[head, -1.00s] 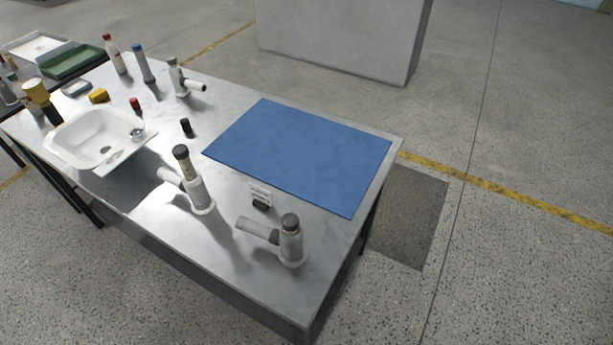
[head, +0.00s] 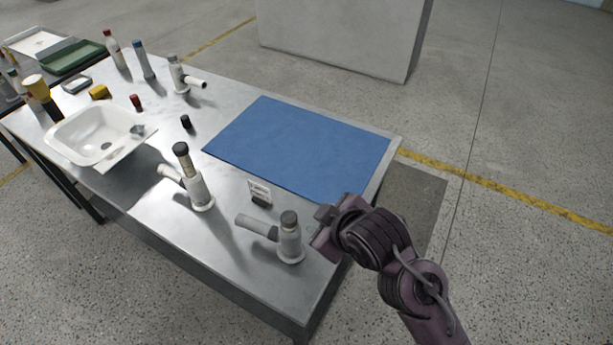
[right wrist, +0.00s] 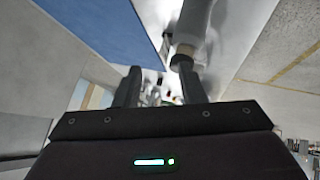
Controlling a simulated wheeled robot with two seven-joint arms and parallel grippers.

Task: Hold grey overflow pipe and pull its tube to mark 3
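The grey overflow pipe (head: 289,242) stands upright on the metal table near its front right corner. It has a round base, a dark grey cap and a grey side branch pointing left. My right gripper (head: 320,228) has its fingers just right of the pipe's upper part, apart from it as far as I can see. In the right wrist view the two fingers (right wrist: 158,80) are spread with nothing clearly held. A pale tube with a dark end (right wrist: 184,55) shows near the right finger. No mark numbers are readable. My left gripper is not in view.
A white pipe with a dark cap (head: 196,188) stands to the left, and another white pipe (head: 179,78) farther back. A small card (head: 259,191) stands behind the grey pipe. A blue mat (head: 300,148) covers the back right. A white basin (head: 75,130) is at left.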

